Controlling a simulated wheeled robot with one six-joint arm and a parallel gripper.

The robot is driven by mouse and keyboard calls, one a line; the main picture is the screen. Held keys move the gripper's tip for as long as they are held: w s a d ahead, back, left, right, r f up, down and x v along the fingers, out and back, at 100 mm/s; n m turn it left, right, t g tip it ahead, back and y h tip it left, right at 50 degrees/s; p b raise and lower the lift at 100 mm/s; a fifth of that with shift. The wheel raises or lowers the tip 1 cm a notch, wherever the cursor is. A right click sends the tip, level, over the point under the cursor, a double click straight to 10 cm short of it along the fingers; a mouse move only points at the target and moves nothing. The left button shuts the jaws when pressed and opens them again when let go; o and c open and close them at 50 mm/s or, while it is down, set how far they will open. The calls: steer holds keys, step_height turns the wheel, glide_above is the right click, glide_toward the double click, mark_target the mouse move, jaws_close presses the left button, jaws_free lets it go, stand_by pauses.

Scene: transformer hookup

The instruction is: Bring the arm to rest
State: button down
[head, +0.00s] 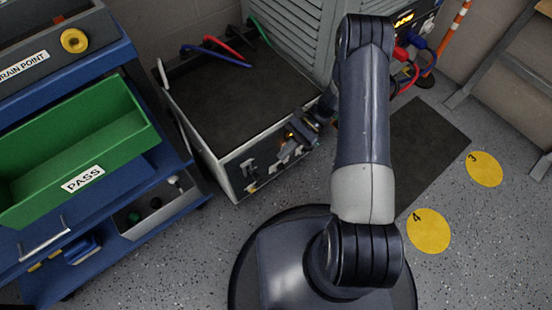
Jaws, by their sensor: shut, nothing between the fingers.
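My arm (362,120) rises from my round base and bends over at the top of the picture. Its forearm is mostly hidden behind the upper link. My gripper (285,155) is small in the picture, in front of the right part of the front panel of a grey box-shaped unit (238,170). It is shut, and I see nothing held in it. I cannot tell whether it touches the panel.
A blue cart (95,68) with a green PASS tray (105,125) stands left. Red, blue and green leads (222,46) lie on the unit's top. A louvred cabinet (290,35) stands behind. Yellow floor discs 3 (484,169) and 4 (428,230) lie right on open floor.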

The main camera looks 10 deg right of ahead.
steer(key=shift+w+d+r, duration=0.15)
steer(key=shift+d, duration=0.15)
stand_by(0.5)
